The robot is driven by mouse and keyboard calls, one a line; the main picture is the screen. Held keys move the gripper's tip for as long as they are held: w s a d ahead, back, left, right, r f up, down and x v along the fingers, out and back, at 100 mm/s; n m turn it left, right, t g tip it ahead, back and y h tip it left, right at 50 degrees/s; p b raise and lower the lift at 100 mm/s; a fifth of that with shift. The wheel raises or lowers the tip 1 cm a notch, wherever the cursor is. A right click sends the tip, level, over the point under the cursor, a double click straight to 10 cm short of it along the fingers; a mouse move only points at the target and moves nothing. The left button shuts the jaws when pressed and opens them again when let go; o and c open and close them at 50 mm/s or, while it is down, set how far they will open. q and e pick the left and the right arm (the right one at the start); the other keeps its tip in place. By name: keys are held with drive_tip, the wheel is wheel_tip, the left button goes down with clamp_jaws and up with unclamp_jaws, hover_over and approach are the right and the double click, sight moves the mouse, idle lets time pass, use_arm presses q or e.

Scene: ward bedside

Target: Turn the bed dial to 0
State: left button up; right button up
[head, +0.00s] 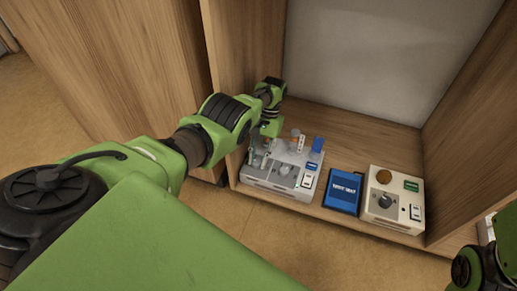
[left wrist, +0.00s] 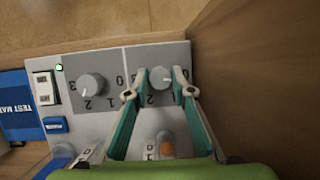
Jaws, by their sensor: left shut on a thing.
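A grey control box (head: 256,183) stands on the shelf. In the left wrist view it shows two round dials, each with a number scale. My left gripper (left wrist: 160,82) is shut on the right-hand dial knob (left wrist: 160,76), with one finger on each side. A light pointer mark on this knob points roughly right; the fingers partly cover its numbers. The other dial (left wrist: 92,85) stands free, its mark towards 2. I cannot tell which dial is the bed one. In the head view my left gripper (head: 258,146) is over the box's left part. My right gripper is not visible.
A blue test mat pack (head: 344,191) lies right of the box. Further right is a cream box (head: 393,203) with its own knob. Wooden side walls rise close on both sides. Switches and an orange button (left wrist: 168,148) sit near the left fingers.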

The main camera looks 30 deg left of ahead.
use_arm(q)
drive_tip(key=shift+n, duration=0.5)
drive_tip(key=o, duration=1.1)
drive_tip(key=v, duration=0.7)
drive_tip(key=shift+a+r, duration=0.2)
drive_tip(key=shift+r, duration=0.05)
